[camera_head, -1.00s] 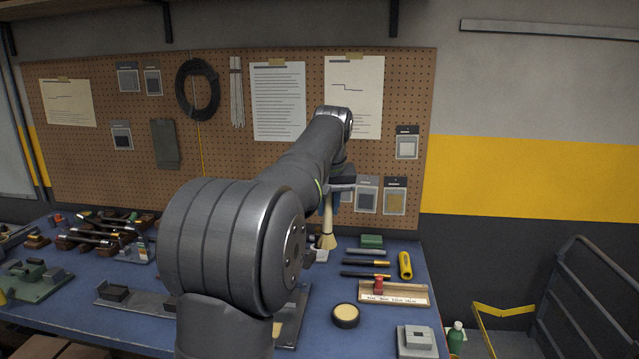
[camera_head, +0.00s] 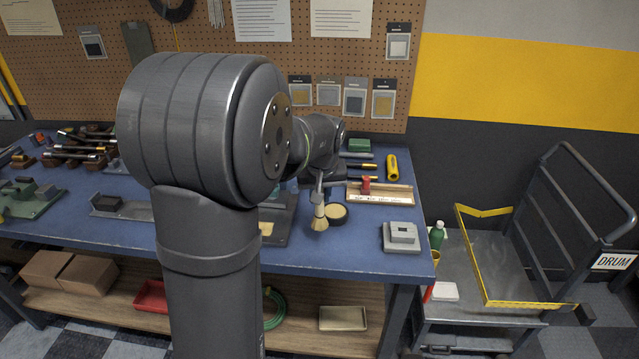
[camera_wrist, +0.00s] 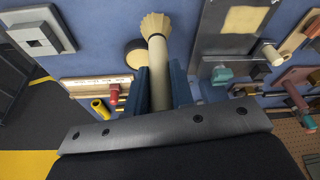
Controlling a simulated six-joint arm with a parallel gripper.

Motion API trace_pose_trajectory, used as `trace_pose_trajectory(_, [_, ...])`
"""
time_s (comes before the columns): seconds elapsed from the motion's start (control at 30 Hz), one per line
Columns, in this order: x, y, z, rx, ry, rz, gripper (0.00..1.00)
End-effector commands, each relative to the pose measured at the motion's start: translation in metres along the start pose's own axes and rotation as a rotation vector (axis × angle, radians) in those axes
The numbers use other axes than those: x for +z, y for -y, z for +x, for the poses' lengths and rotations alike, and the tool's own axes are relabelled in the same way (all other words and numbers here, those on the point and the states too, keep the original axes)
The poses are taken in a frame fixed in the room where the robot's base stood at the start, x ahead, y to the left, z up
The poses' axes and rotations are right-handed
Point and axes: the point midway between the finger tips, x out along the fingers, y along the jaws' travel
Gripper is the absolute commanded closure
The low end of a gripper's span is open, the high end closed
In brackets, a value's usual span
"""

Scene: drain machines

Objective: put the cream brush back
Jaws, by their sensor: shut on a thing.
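The cream brush (camera_head: 320,219) hangs bristles-down from my gripper (camera_head: 318,180), over the front right part of the blue bench. In the wrist view my gripper (camera_wrist: 161,88) is shut on the pale handle of the cream brush (camera_wrist: 157,58), with a dark blue finger on either side. The fanned bristles point away from the palm. A round dark pad with a cream top (camera_head: 336,213) is just right of and behind the bristles in the head view. I cannot tell whether the bristles touch the bench.
A wooden tray with a red stamp-like piece (camera_head: 366,186) lies behind the pad. A grey block (camera_head: 402,238) sits near the front right corner. A grey plate (camera_head: 277,228) is left of the brush. A cart (camera_head: 480,267) stands right of the bench.

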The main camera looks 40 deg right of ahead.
Motion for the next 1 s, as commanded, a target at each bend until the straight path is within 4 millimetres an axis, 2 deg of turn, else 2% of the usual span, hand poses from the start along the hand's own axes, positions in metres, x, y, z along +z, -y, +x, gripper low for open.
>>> trace_pose_trajectory(0.2, [0.007, 0.000, 0.025, -0.001, 0.003, 0.001, 1.00])
trace_pose_trajectory(0.43, [0.013, 0.000, 0.044, -0.001, 0.002, 0.000, 1.00])
trace_pose_trajectory(1.0, [0.014, 0.000, 0.050, 0.000, 0.000, 0.000, 1.00])
